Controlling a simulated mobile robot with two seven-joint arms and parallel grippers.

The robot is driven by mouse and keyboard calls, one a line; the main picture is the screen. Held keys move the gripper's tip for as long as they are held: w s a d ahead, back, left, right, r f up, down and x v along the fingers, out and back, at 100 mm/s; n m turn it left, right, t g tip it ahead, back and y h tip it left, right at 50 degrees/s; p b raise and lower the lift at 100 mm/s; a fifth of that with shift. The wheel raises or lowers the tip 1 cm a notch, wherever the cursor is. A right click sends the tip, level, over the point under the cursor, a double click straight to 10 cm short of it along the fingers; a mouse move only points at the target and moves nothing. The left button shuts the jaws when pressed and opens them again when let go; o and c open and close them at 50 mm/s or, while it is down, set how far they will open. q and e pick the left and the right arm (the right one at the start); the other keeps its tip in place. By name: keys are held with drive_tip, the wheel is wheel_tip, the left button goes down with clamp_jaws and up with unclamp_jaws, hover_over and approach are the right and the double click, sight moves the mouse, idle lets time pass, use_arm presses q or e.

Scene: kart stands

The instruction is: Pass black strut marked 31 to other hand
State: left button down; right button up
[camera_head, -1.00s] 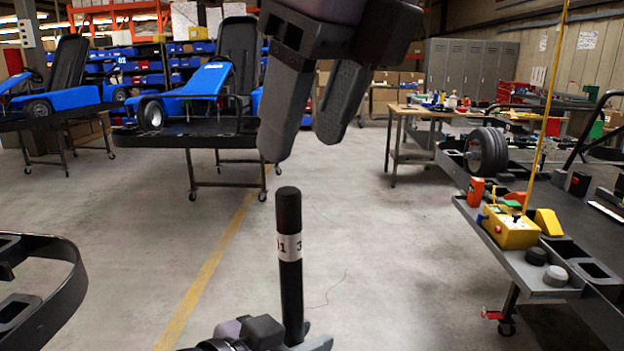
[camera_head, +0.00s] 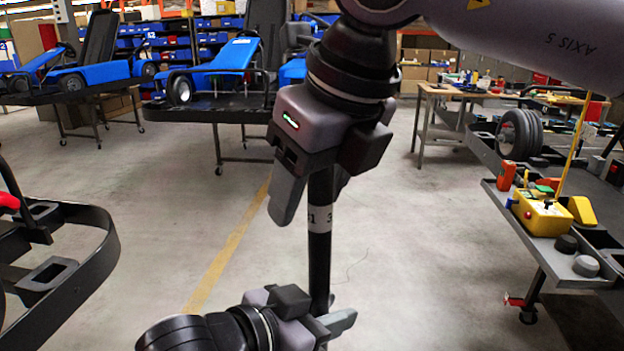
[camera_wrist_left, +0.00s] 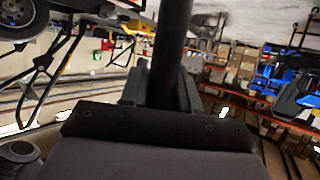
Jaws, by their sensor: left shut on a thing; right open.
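The black strut (camera_head: 319,255) stands upright in the middle of the head view, with a white band marked 31 around it. My left gripper (camera_head: 328,322) is shut on its lower part. The strut also shows in the left wrist view (camera_wrist_left: 172,50), running up from between the fingers. My right gripper (camera_head: 312,197) points down from above, its open fingers on either side of the strut's upper part, above the white band. The strut's top end is hidden behind the right gripper. I cannot tell whether the right fingers touch it.
A kart stand with a yellow box (camera_head: 543,215) and a wheel (camera_head: 519,134) is on the right. A black kart frame (camera_head: 75,250) is at the left edge. Blue karts (camera_head: 215,78) on stands are behind. The floor around the strut is clear.

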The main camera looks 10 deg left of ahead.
clamp_jaws()
use_arm(q)
drive_tip(key=c, duration=0.7)
unclamp_jaws()
drive_tip(key=shift+c, duration=0.2)
drive_tip(key=s+a+f+n+y, duration=0.2)
drive_tip(key=s+a+f, duration=0.2)
drive_tip(key=f, duration=0.6)
drive_tip(key=s+a+f+n+y, duration=0.1)
drive_tip(key=s+a+f+y, duration=0.1)
drive_tip(key=s+a+f, duration=0.2)
drive_tip(key=s+a+f+n+y, duration=0.2)
drive_tip(key=a+f, duration=0.7)
drive_tip(key=f, duration=0.9)
drive_tip(key=shift+s+f+n+y, duration=0.15)
drive_tip(key=shift+s+n+y, duration=0.15)
drive_tip(key=shift+s, duration=0.7)
